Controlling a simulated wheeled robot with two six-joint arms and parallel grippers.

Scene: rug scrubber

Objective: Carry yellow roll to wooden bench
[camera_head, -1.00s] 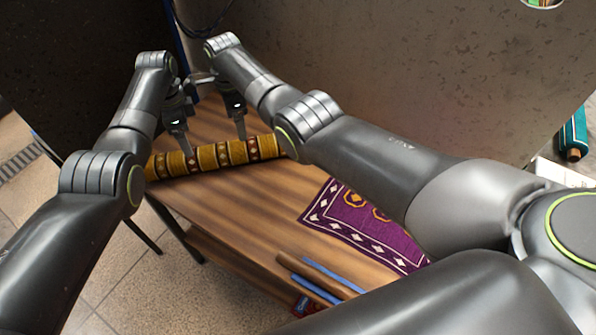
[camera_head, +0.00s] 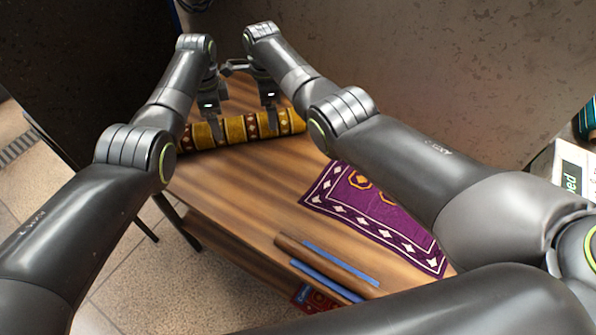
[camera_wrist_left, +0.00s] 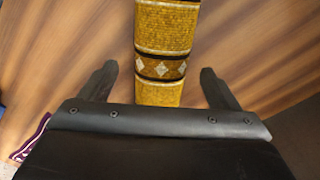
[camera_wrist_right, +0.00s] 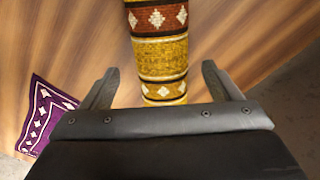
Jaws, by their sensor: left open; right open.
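The yellow roll (camera_head: 236,130), patterned with brown and red bands and white diamonds, lies on the wooden bench (camera_head: 235,195) near its far end. My left gripper (camera_head: 213,128) is open over the left part of the roll. My right gripper (camera_head: 270,112) is open over the right part. In the left wrist view the roll (camera_wrist_left: 164,40) runs between the two spread fingers. In the right wrist view the roll (camera_wrist_right: 160,55) also lies between the spread fingers. I cannot tell whether any finger touches it.
A purple patterned rug (camera_head: 385,222) lies flat on the bench to the right. A brown bar with blue strips (camera_head: 340,263) lies at the near edge. Dark panels (camera_head: 420,60) stand behind the bench. Tiled floor (camera_head: 130,270) shows at left.

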